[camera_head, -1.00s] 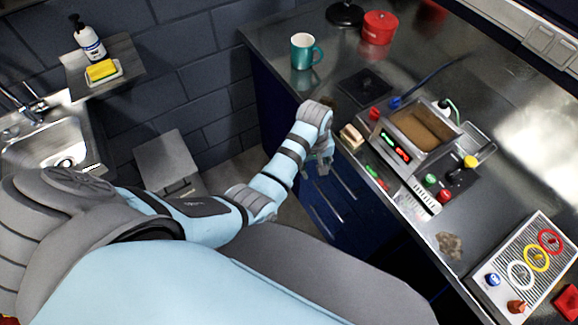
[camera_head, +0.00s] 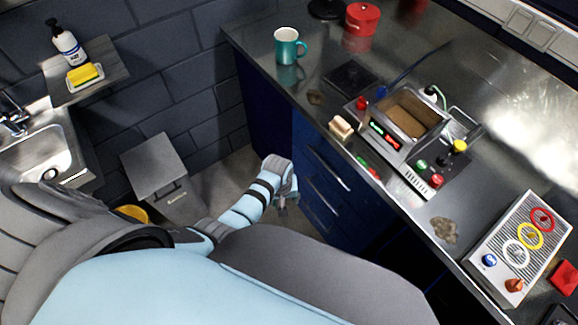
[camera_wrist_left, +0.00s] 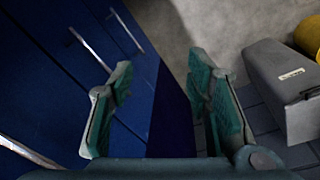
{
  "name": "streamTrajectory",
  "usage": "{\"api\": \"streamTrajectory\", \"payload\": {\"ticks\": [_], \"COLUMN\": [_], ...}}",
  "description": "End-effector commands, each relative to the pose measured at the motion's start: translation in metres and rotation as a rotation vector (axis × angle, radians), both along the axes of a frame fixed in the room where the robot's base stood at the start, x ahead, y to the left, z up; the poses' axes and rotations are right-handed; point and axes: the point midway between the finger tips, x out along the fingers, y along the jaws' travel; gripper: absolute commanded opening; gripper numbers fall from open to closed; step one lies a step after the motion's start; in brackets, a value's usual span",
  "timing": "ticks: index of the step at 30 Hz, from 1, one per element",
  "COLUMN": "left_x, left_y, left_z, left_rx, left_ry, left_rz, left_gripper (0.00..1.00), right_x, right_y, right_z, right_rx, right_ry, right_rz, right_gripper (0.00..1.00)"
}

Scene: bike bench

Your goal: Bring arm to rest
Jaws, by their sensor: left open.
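My left arm is bent low in front of the blue drawer cabinet, below the edge of the metal bench (camera_head: 440,70). My left gripper (camera_head: 284,204) is small and partly hidden by the wrist in the head view. In the left wrist view the left gripper (camera_wrist_left: 160,95) is open, its two fingers apart with nothing between them. Blue drawer fronts with handles lie to its left, and the floor lies beyond. My right gripper is in neither view.
The blue cabinet (camera_head: 312,205) stands close beside the arm. A grey bin (camera_head: 160,170) stands on the floor to the left. On the bench are a teal mug (camera_head: 287,46), a red pot (camera_head: 361,20), a metal bath device (camera_head: 408,115) and a ring board (camera_head: 520,245).

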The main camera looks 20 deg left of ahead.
Motion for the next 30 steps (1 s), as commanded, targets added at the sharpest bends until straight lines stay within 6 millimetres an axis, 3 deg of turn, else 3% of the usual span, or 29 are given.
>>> {"api": "streamTrajectory", "payload": {"ticks": [7, 10, 12, 13, 14, 15, 17, 18, 21, 24, 27, 30], "left_x": [0.0, 0.018, 0.037, 0.03, 0.012, -0.018, -0.07, -0.108, -0.201, -0.274, -0.317, -0.332], "left_y": [-0.001, -0.002, -0.001, 0.004, 0.012, 0.023, 0.038, 0.049, 0.072, 0.087, 0.094, 0.095], "left_z": [0.0, 0.001, -0.007, -0.025, -0.05, -0.08, -0.118, -0.139, -0.174, -0.19, -0.195, -0.196], "left_rx": [0.001, 0.006, 0.026, 0.046, 0.071, 0.098, 0.131, 0.148, 0.166, 0.16, 0.155, 0.151], "left_ry": [0.0, -0.087, -0.213, -0.25, -0.275, -0.286, -0.277, -0.256, -0.173, -0.069, -0.006, 0.014], "left_rz": [-0.005, -0.076, -0.176, -0.231, -0.286, -0.344, -0.412, -0.446, -0.497, -0.505, -0.511, -0.512], "left_gripper": [0.45, 0.45, 0.45, 0.45, 0.45, 0.45, 0.45, 0.45, 0.45, 0.45, 0.45, 0.45], "right_x": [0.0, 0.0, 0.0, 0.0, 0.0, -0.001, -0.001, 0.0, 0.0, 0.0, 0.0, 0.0], "right_y": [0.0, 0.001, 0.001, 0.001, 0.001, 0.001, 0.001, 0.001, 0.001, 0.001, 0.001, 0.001], "right_z": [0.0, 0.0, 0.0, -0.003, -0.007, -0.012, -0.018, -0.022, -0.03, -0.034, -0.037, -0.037], "right_rx": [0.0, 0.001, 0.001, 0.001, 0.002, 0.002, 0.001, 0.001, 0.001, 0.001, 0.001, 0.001], "right_ry": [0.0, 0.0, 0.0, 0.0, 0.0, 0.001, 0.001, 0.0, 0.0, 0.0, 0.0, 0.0], "right_rz": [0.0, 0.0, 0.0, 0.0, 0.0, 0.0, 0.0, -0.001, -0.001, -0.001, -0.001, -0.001], "right_gripper": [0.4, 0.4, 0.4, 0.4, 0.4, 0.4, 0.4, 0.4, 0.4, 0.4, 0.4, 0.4]}}
